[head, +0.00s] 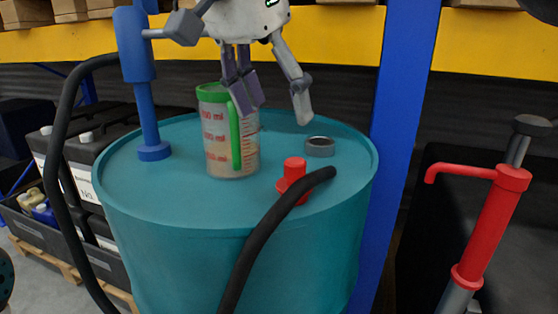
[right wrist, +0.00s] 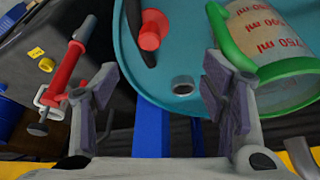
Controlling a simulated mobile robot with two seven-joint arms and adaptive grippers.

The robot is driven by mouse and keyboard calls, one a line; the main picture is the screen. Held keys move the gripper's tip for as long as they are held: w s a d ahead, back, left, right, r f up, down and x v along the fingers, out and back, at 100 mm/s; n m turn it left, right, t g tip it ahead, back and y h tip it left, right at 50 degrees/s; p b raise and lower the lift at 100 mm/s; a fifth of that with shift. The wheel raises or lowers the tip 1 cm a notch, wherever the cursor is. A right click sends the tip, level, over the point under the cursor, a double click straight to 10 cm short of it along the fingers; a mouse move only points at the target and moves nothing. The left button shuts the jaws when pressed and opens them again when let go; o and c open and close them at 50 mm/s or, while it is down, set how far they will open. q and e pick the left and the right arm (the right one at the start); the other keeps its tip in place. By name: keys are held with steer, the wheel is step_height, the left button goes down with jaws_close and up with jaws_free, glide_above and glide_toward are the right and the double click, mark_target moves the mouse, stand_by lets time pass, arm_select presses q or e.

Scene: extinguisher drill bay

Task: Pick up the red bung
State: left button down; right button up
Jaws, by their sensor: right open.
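The red bung (head: 293,172) stands on the near right part of the teal drum's top (head: 180,190), right beside the end of a black hose that hides part of its base. In the right wrist view the bung (right wrist: 152,30) is at the upper middle, beyond the fingers. My right gripper (head: 274,102) is open and empty above the drum, up and behind the bung, near the measuring jug. In the right wrist view its spread fingers (right wrist: 163,98) frame a grey ring. My left gripper is not in view.
A green-handled measuring jug (head: 214,145) stands close to my right fingers. A grey ring (head: 320,146) sits behind the bung. The black hose (head: 262,235) crosses the drum's front edge. A blue pump (head: 148,100) rises at left, and a blue post (head: 402,90) stands behind right.

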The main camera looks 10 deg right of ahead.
mark_target(292, 162)
steer(key=f, duration=0.1)
steer(key=s+d+f, duration=0.1)
steer(key=shift+s+d+f, duration=0.1)
steer(key=shift+d+f, duration=0.05)
steer(key=shift+f, duration=0.25)
steer(key=x, duration=0.8)
steer(key=shift+f, duration=0.25)
steer(key=shift+a, duration=0.25)
steer(key=c, duration=1.3)
